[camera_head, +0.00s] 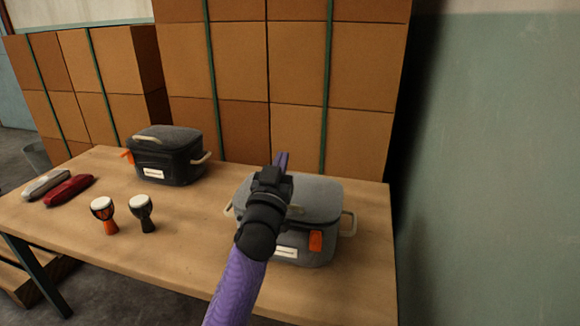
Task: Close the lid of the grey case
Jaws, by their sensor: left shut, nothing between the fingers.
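A grey case (318,203) with a rounded lid, beige side handles, an orange latch and a white label stands at the right of the table. Its lid looks down on the body; whether a narrow gap is left I cannot tell. My left gripper (282,160), on a purple-sleeved arm, is in front of the case in this view and hides part of its lid and front. Its fingers are shut and empty, pointing up and away over the lid. Whether they touch the lid I cannot tell. My right gripper is out of view.
A darker case (180,160) stands farther back with its lid down. Two goblet drums, orange (107,215) and black (143,213), stand left of centre on the wooden table (185,250). Red (70,190) and grey (46,184) pouches lie far left. Stacked boxes (297,90) rise behind.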

